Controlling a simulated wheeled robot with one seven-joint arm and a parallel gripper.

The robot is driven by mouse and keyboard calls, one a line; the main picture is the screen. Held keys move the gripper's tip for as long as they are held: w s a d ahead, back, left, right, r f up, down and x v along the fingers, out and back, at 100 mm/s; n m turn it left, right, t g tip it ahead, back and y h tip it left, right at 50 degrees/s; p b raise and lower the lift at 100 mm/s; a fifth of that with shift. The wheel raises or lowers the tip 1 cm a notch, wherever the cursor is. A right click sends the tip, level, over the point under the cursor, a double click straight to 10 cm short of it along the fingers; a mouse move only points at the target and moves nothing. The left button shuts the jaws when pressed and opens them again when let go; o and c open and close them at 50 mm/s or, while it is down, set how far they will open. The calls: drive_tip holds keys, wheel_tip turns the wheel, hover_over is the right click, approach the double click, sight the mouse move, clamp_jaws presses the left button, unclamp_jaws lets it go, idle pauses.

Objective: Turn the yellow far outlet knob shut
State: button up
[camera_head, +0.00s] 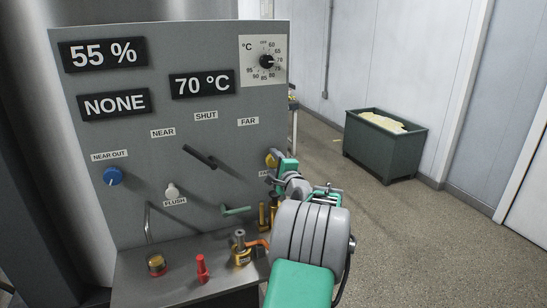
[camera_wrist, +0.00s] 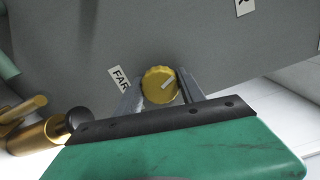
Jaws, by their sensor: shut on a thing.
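The yellow far outlet knob (camera_wrist: 158,86) sits on the grey panel (camera_wrist: 215,65) beside a label that reads FAR. My gripper (camera_wrist: 160,92) has a finger on each side of the knob and is shut on it.
The panel holds a blue knob (camera_head: 113,176), a black lever (camera_head: 200,158), a white flush knob (camera_head: 172,191) and a green handle (camera_head: 236,211). Brass fittings (camera_head: 241,250) and a red valve (camera_head: 202,269) stand below, close to my arm. A green bin (camera_head: 384,144) stands on the open floor at right.

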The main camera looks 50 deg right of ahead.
drive_tip(key=m+p, duration=0.3)
drive_tip(key=m, duration=0.1)
drive_tip(key=shift+r+m, duration=0.15)
drive_tip(key=shift+m, duration=0.15)
idle(0.5)
drive_tip(key=o, duration=1.4)
drive_tip(key=shift+c, duration=0.2)
drive_tip(key=b+v, duration=0.1)
drive_tip(key=v, duration=0.6)
drive_tip(key=shift+s+a, duration=0.2)
drive_tip(key=shift+s, duration=0.15)
